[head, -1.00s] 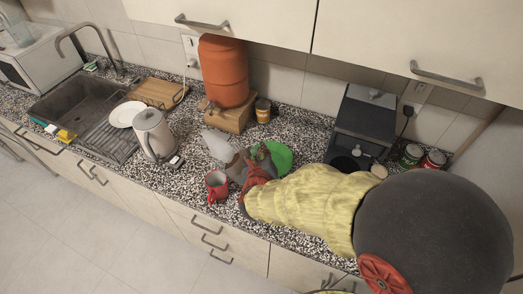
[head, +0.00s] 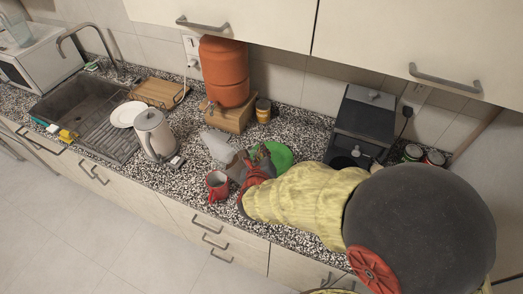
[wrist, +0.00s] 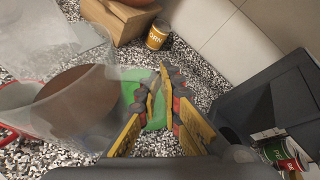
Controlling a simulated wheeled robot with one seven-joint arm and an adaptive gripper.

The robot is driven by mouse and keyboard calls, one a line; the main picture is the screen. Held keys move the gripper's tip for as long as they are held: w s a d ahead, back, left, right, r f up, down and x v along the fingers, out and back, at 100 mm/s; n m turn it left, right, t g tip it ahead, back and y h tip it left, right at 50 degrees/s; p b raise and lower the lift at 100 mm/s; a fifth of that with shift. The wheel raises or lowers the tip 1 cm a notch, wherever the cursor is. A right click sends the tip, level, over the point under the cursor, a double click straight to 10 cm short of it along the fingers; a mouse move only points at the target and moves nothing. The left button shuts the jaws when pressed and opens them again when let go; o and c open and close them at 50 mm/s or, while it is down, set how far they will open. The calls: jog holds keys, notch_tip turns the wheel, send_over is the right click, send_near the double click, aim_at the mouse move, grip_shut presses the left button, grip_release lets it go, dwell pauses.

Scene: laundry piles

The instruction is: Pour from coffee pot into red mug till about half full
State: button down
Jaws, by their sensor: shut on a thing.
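The coffee pot (head: 216,144) is clear glass and tilted toward the left in the head view, just behind the red mug. In the wrist view the pot (wrist: 95,125) fills the left side, with brown coffee (wrist: 75,92) in it. The red mug (head: 216,188) stands upright on the counter near the front edge. In the wrist view only a little red shows through and beside the glass at the left edge. My gripper (wrist: 162,92) is shut on the coffee pot, right of the mug; its grip on the handle is partly hidden. The mug's fill level cannot be seen.
A green plate (head: 283,154) lies behind my gripper. A white kettle (head: 154,133) stands to the left. An orange dispenser on a wooden stand (head: 230,117) and a yellow can (head: 263,111) are at the back. A black coffee machine (head: 362,125) stands to the right.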

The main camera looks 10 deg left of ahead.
jog(key=shift+a+r+n+h+p, duration=0.25)
jog(key=shift+r+n+h+p, duration=0.25)
jog(key=shift+p, duration=1.55)
dwell(2.1)
jog(key=shift+a+r+n+t+h+p, duration=0.3)
jog(key=shift+a+r+n+h+p, duration=0.45)
jog(key=shift+p, duration=1.15)
dwell(1.9)
